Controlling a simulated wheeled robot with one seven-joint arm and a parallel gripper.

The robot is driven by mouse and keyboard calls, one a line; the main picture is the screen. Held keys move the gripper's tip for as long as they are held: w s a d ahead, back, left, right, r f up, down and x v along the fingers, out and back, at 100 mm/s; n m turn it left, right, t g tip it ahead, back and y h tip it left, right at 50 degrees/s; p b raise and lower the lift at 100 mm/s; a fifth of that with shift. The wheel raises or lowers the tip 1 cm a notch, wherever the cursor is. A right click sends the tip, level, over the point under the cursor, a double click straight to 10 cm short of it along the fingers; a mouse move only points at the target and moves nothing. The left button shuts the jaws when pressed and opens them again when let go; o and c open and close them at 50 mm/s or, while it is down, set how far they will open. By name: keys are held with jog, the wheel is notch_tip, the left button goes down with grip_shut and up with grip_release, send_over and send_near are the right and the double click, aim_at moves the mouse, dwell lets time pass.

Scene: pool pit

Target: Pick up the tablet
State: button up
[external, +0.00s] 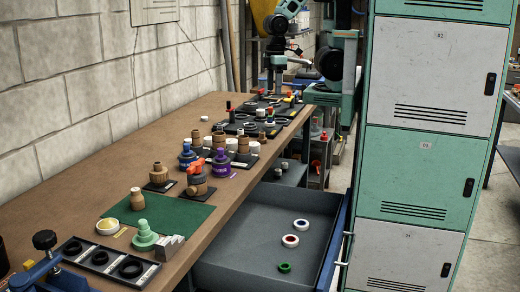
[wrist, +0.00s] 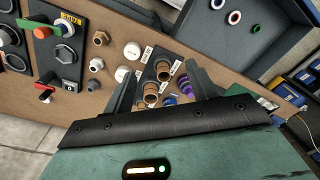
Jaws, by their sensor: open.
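I cannot make out a tablet for certain in either view. Several dark flat plates with parts on them lie on the brown workbench (external: 110,150), and one dark board (wrist: 72,72) with knobs and a yellow label shows at the left of the wrist view. My gripper (external: 275,88) is above the far end of the bench, pointing down. In the wrist view my gripper (wrist: 162,88) has its two fingers wide apart. Brown cylindrical fittings (wrist: 151,93) show between the fingers, lower down on the bench. I see nothing held.
An open grey drawer (external: 240,262) holds white rings (external: 290,240) and a green ring (external: 285,267). Green and white lockers (external: 425,170) stand at the right, a block wall (external: 60,90) at the left. Fittings, bottles and a green mat (external: 150,222) crowd the bench.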

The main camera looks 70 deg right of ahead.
jog(key=w+f+m+g+y+b, duration=0.1)
jog(key=w+f+m+y+b, duration=0.15)
jog(key=w+m, duration=0.4)
jog(key=w+f+m+g+y+b, duration=0.1)
jog(key=w+f+m+b, duration=0.15)
jog(key=w, duration=0.75)
jog(key=w+d+f+m+y+b, duration=0.3)
jog(key=w+d+m, duration=0.6)
jog(key=w, duration=0.4)
jog(key=w+d+f+m+t+y+b, duration=0.1)
jog(key=w+d+f+m+b, duration=0.2)
jog(key=d, duration=0.5)
jog(key=w+d+f+m+t+y, duration=0.2)
jog(key=w+d, duration=0.3)
jog(key=d, duration=0.3)
jog(key=w+d+f+m+t+y+b, duration=0.1)
jog(key=d+f+m+t+b, duration=0.3)
jog(key=d, duration=0.8)
jog(key=m+t, duration=0.1)
jog(key=m, duration=0.3)
send_near(204, 119)
jog(key=shift+y, duration=0.35)
jog(key=w+a+f+p, duration=0.1)
jog(key=w+a+p, duration=0.1)
jog(key=w+a+f+p, duration=0.2)
jog(key=shift+a+f, duration=0.15)
jog(key=shift+f, duration=0.15)
jog(key=c, duration=1.1)
